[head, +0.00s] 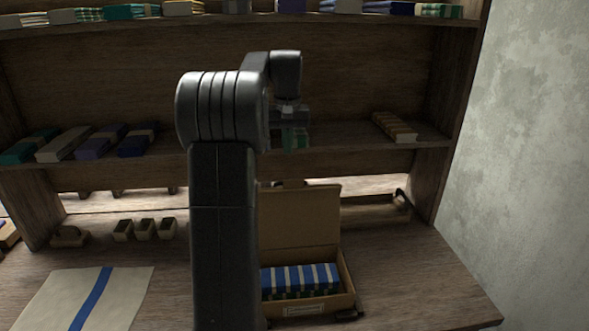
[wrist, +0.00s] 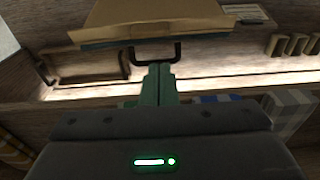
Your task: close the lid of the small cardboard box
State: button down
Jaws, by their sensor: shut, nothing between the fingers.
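The small cardboard box (head: 347,296) stands on the table, with its brown lid (head: 300,220) open and nearly upright at the back. Folded blue-and-white striped cloths (head: 300,278) lie inside. My arm hides the box's left side. My gripper (head: 295,142) hangs above the lid's top edge, apart from it, with green fingers pointing down. In the wrist view the fingers (wrist: 158,70) are together and empty, and the lid (wrist: 150,22) shows beyond them at the top. I cannot tell the exact depth between the fingertips and the lid.
Shelves with folded cloths (head: 140,140) stand behind the table. A wooden tray (head: 375,212) sits behind the box to the right. A dark bracket-shaped handle (wrist: 178,52) shows near the fingertips. Small wooden blocks (head: 145,229) and a striped cloth (head: 85,297) lie left. The table's right front is mostly clear.

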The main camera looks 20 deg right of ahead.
notch_tip(320, 180, down, 10)
jog(key=shift+w+p, duration=0.3)
jog(key=shift+w, duration=0.05)
jog(key=shift+s, duration=0.1)
dwell(0.3)
